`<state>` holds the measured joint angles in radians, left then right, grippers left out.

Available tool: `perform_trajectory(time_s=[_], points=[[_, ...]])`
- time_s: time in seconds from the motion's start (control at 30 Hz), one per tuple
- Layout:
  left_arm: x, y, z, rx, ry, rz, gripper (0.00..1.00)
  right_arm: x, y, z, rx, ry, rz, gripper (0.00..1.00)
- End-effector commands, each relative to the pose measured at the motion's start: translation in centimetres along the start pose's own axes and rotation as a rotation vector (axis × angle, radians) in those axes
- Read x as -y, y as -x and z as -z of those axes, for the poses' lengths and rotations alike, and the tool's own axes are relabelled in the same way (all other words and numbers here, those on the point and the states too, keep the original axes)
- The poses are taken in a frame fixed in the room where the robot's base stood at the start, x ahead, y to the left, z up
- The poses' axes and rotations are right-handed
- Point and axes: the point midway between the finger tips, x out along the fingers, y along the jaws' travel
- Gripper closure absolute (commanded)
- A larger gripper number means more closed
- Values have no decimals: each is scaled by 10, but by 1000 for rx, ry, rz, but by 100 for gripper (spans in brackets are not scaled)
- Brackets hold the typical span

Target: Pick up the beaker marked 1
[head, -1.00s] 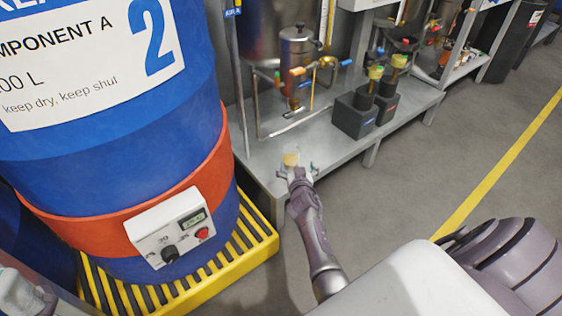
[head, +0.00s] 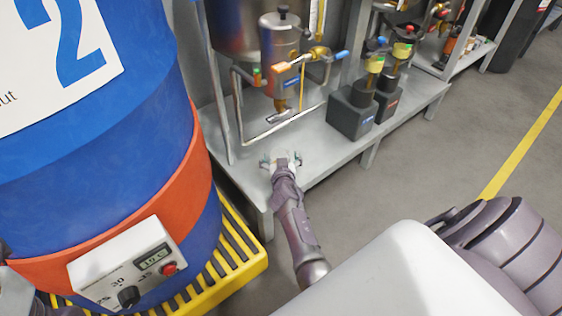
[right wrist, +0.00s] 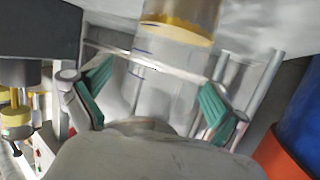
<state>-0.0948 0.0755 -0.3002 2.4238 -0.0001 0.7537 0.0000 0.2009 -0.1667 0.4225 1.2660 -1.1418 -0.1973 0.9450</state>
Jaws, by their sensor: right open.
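In the right wrist view, a clear glass beaker (right wrist: 178,48) with amber liquid and blue marks stands between and ahead of my right gripper's fingers. I cannot read a number on it. My right gripper (right wrist: 155,105) is open, with a green pad on each side of the glass and gaps beside it. In the head view, my right gripper (head: 281,160) is low over the front left part of the grey bench (head: 325,158). There the gripper hides the beaker. My left gripper is not clearly in view.
A blue drum (head: 95,150) with a red band and control box (head: 125,265) stands close left on a yellow grated pallet (head: 240,262). Pipes and a steel vessel (head: 280,45) stand behind.

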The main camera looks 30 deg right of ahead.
Motion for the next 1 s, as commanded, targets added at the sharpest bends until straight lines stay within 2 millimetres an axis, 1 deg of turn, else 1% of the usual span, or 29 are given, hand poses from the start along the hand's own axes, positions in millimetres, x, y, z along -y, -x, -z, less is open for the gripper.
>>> perform_trajectory(time_s=[0.2,0.37,0.6,0.63,1.0], points=[[0,-1,0,-1,0,0,7,0,0,0,0,0,0,2],[0,-1,0,-1,0,0,7,0,0,0,0,0,0,29],[0,-1,0,-1,0,0,7,0,0,0,0,1,0,68],[0,-1,0,-1,0,0,7,0,0,0,0,1,0,72],[0,0,1,3,0,2,7,0,0,3,-1,1,0,72]])
